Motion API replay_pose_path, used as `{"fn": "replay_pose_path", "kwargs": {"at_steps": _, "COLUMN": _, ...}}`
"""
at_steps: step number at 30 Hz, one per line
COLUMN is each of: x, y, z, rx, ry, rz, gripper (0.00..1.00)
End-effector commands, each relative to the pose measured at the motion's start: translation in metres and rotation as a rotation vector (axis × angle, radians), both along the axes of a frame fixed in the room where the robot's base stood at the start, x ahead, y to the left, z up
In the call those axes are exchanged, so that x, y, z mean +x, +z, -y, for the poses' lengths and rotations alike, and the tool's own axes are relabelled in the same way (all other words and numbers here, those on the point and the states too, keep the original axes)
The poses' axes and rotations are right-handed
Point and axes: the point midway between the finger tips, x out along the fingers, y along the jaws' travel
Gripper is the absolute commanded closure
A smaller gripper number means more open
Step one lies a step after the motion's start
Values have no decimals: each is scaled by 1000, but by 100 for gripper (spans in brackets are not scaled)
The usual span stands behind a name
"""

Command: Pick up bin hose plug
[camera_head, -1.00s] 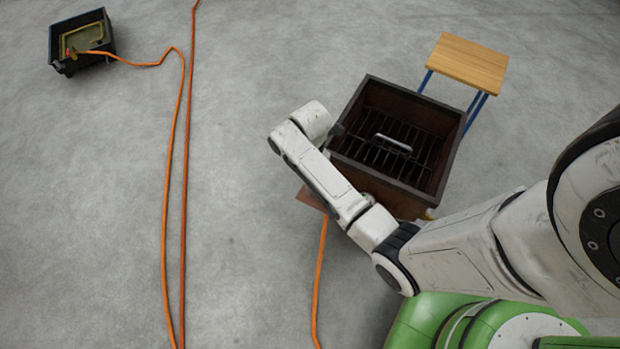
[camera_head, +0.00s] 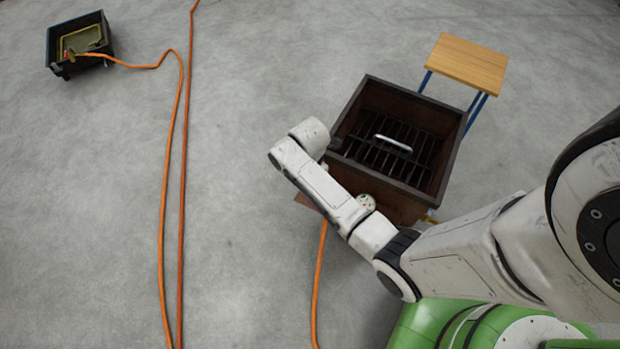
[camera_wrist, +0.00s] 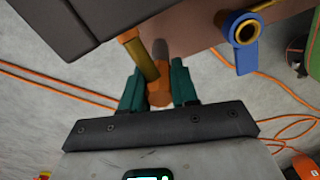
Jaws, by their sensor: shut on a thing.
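In the wrist view, the bin hose plug (camera_wrist: 159,94) appears as an orange hex-ended piece. My gripper (camera_wrist: 159,90) has its two teal fingers on either side of it, shut on it. A brass-coloured rod (camera_wrist: 140,55) runs from the plug up toward the dark bin wall (camera_wrist: 65,20). I cannot tell whether the plug is still joined to the bin. In the head view, the dark brown bin (camera_head: 352,108) holds a grate with a silver handle. My arm hides the gripper and plug there.
A blue lever valve (camera_wrist: 243,28) sits on a brown plate beside the plug. A wooden-topped stool (camera_head: 467,60) stands behind the bin. Orange hoses (camera_head: 185,180) cross the floor. A black crate (camera_head: 108,38) sits far left.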

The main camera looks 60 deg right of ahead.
Motion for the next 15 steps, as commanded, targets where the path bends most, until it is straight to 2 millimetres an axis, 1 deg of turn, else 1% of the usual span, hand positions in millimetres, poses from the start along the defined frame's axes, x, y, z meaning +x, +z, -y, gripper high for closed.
{"fn": "replay_pose_path", "kwargs": {"at_steps": 1, "x": 0, "y": 0, "z": 0, "rx": 0, "ry": 0, "rz": -1, "gripper": 82}}
{"fn": "replay_pose_path", "kwargs": {"at_steps": 6, "x": 0, "y": 0, "z": 0, "rx": 0, "ry": 0, "rz": -1, "gripper": 98}}
{"fn": "replay_pose_path", "kwargs": {"at_steps": 7, "x": 0, "y": 0, "z": 0, "rx": 0, "ry": 0, "rz": -1, "gripper": 100}}
{"fn": "replay_pose_path", "kwargs": {"at_steps": 15, "x": 0, "y": 1, "z": 0, "rx": 0, "ry": 0, "rz": -1, "gripper": 100}}
